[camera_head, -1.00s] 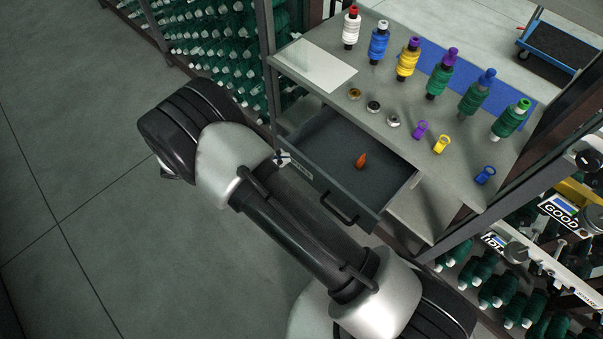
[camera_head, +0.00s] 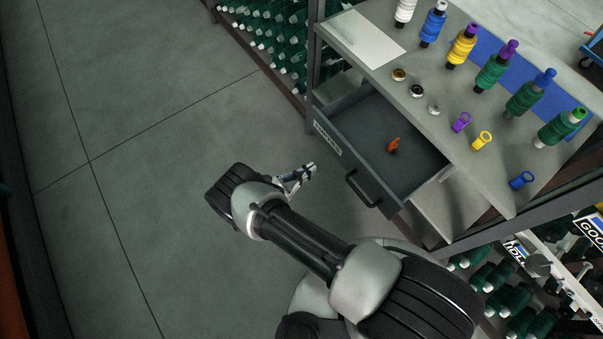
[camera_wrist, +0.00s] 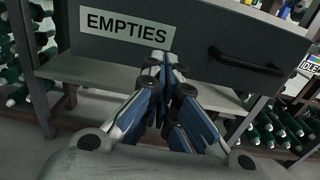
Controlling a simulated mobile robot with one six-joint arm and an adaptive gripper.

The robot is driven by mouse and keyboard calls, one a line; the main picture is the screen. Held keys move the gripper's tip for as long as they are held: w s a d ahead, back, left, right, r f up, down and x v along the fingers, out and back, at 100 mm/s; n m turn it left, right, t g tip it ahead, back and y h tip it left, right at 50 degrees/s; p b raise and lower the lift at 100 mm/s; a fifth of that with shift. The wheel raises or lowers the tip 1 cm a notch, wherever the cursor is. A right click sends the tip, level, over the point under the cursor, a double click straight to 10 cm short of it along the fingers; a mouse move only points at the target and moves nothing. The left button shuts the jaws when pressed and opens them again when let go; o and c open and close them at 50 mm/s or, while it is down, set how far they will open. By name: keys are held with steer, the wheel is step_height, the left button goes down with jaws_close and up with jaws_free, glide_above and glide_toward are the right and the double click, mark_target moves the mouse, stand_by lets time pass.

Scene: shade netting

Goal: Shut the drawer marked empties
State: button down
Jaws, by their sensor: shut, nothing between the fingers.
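The grey drawer marked EMPTIES (camera_head: 341,161) stands pulled out from under the worktop in the head view. A small orange-brown object (camera_head: 393,145) lies inside it. Its black bar handle (camera_head: 363,189) is on the front panel, and it also shows at the right in the wrist view (camera_wrist: 245,64). The white EMPTIES label (camera_wrist: 127,25) is on the panel's left part in the wrist view. My gripper (camera_head: 311,170) is shut and empty, in front of the drawer. In the wrist view my fingertips (camera_wrist: 165,59) point at the panel just below the label; I cannot tell whether they touch.
The worktop (camera_head: 455,130) above the drawer holds a row of coloured spools, rings, small caps and a white sheet (camera_head: 361,38). Racks of green spools (camera_head: 272,42) stand behind left and at lower right. The floor (camera_head: 140,110) on the left is clear.

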mark_target(338, 153)
steer(key=x, duration=0.9)
steer(key=shift+b, duration=0.3)
